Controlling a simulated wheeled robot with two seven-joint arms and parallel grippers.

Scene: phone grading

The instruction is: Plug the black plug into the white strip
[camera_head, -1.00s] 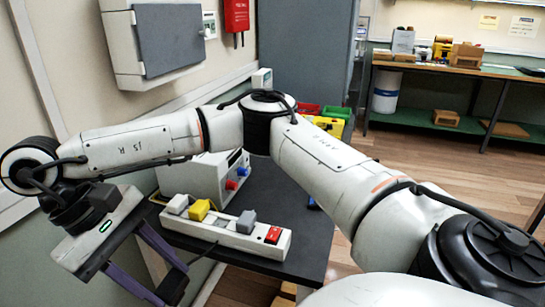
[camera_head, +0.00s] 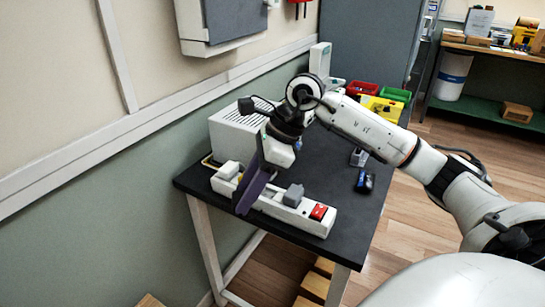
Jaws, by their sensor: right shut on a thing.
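The white strip (camera_head: 318,228) lies along the front of the black table. A white plug (camera_head: 229,170) sits at its left end, and a grey plug (camera_head: 293,195) and a red switch (camera_head: 318,212) sit further right. My right gripper (camera_head: 248,197) points down at the strip's left-middle part, its purple fingers in front of the strip. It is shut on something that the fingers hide. I cannot make out the black plug. My left gripper is not in view.
A white box-shaped device (camera_head: 235,130) stands behind the strip, by the wall. Red, yellow and green bins (camera_head: 385,105) stand at the back right. A small dark blue item (camera_head: 364,181) lies right of the strip. The table's right part is mostly clear.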

